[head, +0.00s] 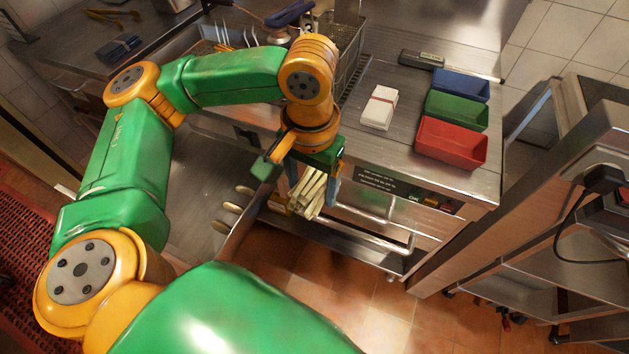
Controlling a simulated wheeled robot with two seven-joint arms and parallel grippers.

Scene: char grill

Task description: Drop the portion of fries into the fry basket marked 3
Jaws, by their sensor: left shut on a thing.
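My left gripper (302,176) is shut on the portion of fries (309,196), a bundle of pale yellow sticks. The fries hang below the gripper, in front of the counter's front edge and above the floor. A wire fry basket (351,58) is at the top middle, behind my left wrist, which hides part of it. A dark tag marked 3 (309,27) shows at its left, near a blue handle (289,13). My right gripper is not in view.
Blue (461,86), green (456,110) and red (451,143) trays stand on the counter at right. A white packet (380,107) with a red band lies left of them. A steel cart (590,200) stands far right.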

